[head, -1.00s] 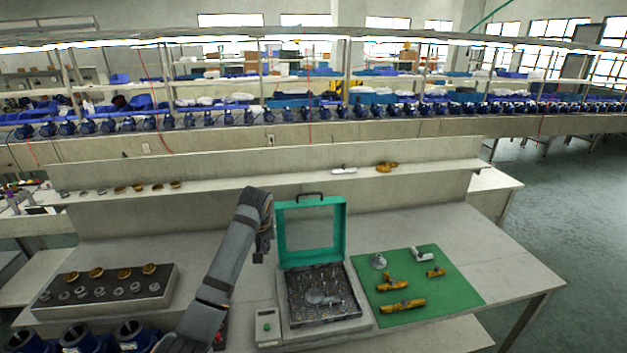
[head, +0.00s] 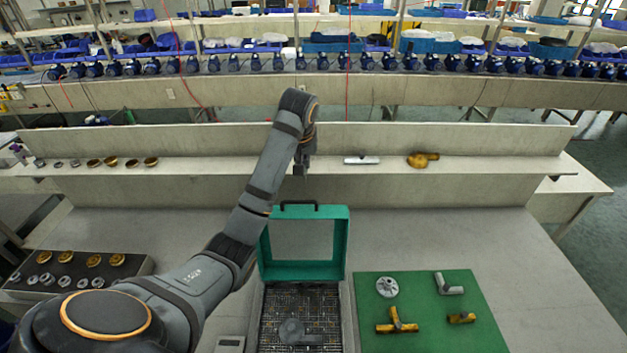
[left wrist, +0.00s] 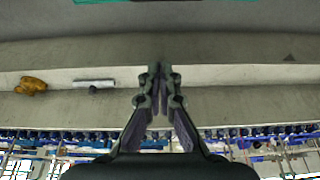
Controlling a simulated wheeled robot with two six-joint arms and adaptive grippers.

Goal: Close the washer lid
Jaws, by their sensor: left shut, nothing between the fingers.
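The washer lid (head: 303,271) is a teal frame with a clear window and a dark handle (head: 300,207) on its top edge. It stands upright, open, at the back of the washer (head: 352,322). Inside the washer a grey metal part (head: 292,331) lies on a dark rack. My left gripper (head: 300,168) is above and behind the lid's top edge, apart from the handle. In the left wrist view its fingers (left wrist: 160,70) are together and empty, and a teal strip of the lid (left wrist: 150,2) shows at the top edge. My right gripper is not in view.
A green mat (head: 425,318) with brass and grey fittings lies right of the washer. A dark block (head: 130,268) with rings is at left. A shelf (head: 235,167) behind the lid holds a grey fitting (head: 362,160) and a brass one (head: 423,159). The right tabletop is clear.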

